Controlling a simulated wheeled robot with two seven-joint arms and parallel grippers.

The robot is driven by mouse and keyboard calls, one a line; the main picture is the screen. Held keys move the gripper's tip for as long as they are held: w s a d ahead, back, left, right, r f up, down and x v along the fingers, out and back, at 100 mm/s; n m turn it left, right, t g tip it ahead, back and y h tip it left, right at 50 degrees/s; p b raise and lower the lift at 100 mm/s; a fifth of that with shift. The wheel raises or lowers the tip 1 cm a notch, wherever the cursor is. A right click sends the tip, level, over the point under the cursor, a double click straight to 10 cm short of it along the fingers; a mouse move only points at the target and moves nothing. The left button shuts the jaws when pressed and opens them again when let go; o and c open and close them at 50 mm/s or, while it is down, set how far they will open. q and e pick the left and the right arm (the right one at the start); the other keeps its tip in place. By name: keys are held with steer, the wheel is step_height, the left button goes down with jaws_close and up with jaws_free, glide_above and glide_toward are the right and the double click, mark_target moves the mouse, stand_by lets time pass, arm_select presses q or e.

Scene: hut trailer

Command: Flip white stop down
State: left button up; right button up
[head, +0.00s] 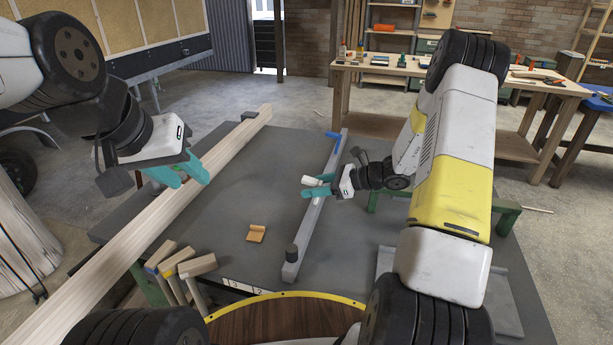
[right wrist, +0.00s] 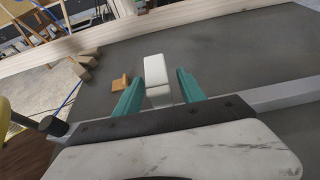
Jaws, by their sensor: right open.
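The white stop (head: 316,181) juts out from the grey rail (head: 316,217) on the table, around the rail's middle. My right gripper (head: 320,186) is at the stop, with its teal fingers apart. In the right wrist view the white stop (right wrist: 155,74) lies between the two open fingers (right wrist: 160,93), with a gap on each side. The stop's joint with the rail is hidden by my gripper. My left gripper (head: 188,172) is over the long wooden beam (head: 150,221), well left of the stop; whether its fingers are apart is unclear.
A blue stop (head: 333,135) is at the rail's far end and a black knob (head: 292,252) at its near end. A small orange-brown wooden piece (head: 256,234) lies left of the rail. Wooden mallets (head: 184,262) stand at the table's near left. The grey tabletop (head: 240,190) is mostly clear.

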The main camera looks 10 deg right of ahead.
steer(key=shift+a, duration=0.1)
jaws_close()
stand_by(1.4)
